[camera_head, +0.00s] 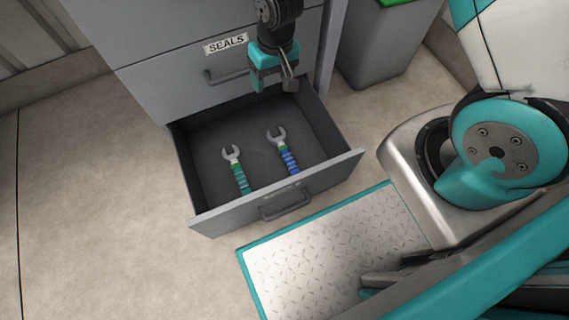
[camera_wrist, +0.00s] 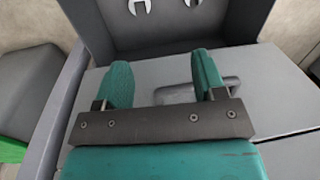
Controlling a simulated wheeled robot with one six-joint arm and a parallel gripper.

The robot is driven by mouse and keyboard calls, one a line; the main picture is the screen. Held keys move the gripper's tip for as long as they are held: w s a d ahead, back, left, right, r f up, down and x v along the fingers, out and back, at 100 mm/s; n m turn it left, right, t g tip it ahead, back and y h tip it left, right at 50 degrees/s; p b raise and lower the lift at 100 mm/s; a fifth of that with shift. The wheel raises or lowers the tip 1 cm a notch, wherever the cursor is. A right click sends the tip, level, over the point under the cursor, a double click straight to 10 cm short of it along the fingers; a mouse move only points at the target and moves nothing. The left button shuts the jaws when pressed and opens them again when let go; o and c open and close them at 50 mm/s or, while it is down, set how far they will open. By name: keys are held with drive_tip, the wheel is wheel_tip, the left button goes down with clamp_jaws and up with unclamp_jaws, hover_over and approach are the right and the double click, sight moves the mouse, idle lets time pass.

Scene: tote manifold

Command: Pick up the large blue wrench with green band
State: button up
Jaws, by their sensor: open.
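The blue wrench (camera_head: 289,158) lies in the open drawer, right of the other wrench. It has a grey open-ended head, a green band below it and a blue handle. The top of the wrist view cuts off two grey wrench heads; the left one (camera_wrist: 140,6) appears to be the blue wrench's, its handle out of frame. My gripper (camera_head: 273,84) is open and empty, above the back of the drawer and in front of the cabinet face. Its two teal fingers (camera_wrist: 162,68) stand apart in the wrist view, touching no wrench.
A second wrench with a teal-green handle (camera_head: 241,179) lies left of the blue one. The grey drawer (camera_head: 213,221) has raised walls around both. The closed SEALS drawer (camera_head: 180,83) is above. A grey bin (camera_head: 378,45) stands right of the cabinet.

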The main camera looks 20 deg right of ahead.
drive_tip(key=h+b, duration=0.1)
drive_tip(key=b, duration=0.6)
approach(284, 150)
drive_tip(key=shift+m, duration=0.4)
drive_tip(key=f+b, duration=0.2)
drive_tip(key=b, duration=0.1)
drive_tip(key=f+b, duration=0.2)
drive_tip(key=b, duration=0.2)
drive_tip(key=shift+s+f, duration=0.2)
drive_tip(key=shift+f, duration=0.1)
wheel_tip(284, 150, down, 6)
drive_tip(key=b, duration=0.5)
drive_tip(key=shift+w, duration=0.1)
drive_tip(key=shift+r, duration=0.1)
drive_tip(key=shift+c, duration=0.5)
drive_tip(key=c, duration=1)
